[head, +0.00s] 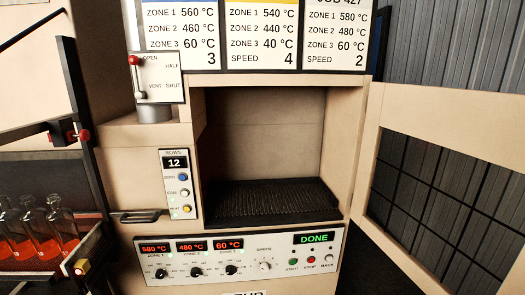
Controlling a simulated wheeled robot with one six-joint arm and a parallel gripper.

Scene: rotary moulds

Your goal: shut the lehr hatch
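The lehr hatch (440,115) is a beige-framed door with a dark gridded pane. It stands swung open at the right of the lehr mouth, and its right part is cut off by the picture edge. The lehr (270,145) has an open, empty chamber with a dark ribbed belt (268,199) on its floor. My gripper is not in view, so its place relative to the hatch cannot be seen.
A control panel (240,262) below the mouth reads DONE in green. A lever with a red knob (134,61) sits beside OPEN at upper left. Several bottles with red-orange contents (62,226) stand at far left, near a dark frame with red-ended bars (65,133).

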